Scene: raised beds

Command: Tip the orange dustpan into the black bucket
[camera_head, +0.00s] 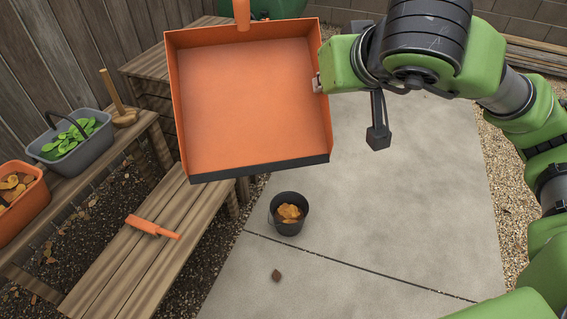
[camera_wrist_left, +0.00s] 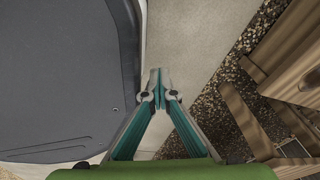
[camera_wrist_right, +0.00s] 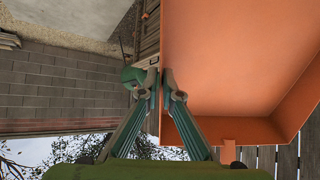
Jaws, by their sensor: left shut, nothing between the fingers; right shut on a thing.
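The orange dustpan (camera_head: 250,105) is held up in the head view, its open inside facing the camera and its dark lip at the bottom. The inside looks empty. My right gripper (camera_head: 317,83) is shut on the dustpan's right side wall; the wall also shows between the fingers in the right wrist view (camera_wrist_right: 156,80). The black bucket (camera_head: 272,222) stands upright on the paving below the lip, with orange-brown leaves (camera_head: 289,212) in it. My left gripper (camera_wrist_left: 158,85) is shut and empty in the left wrist view, over paving and gravel; the head view does not show it.
A brown leaf (camera_head: 276,275) lies on the paving near the bucket. A wooden bench at left bears an orange-handled tool (camera_head: 152,228). A grey basket (camera_head: 71,142) and an orange container (camera_head: 20,200) stand farther left. The paving right of the bucket is clear.

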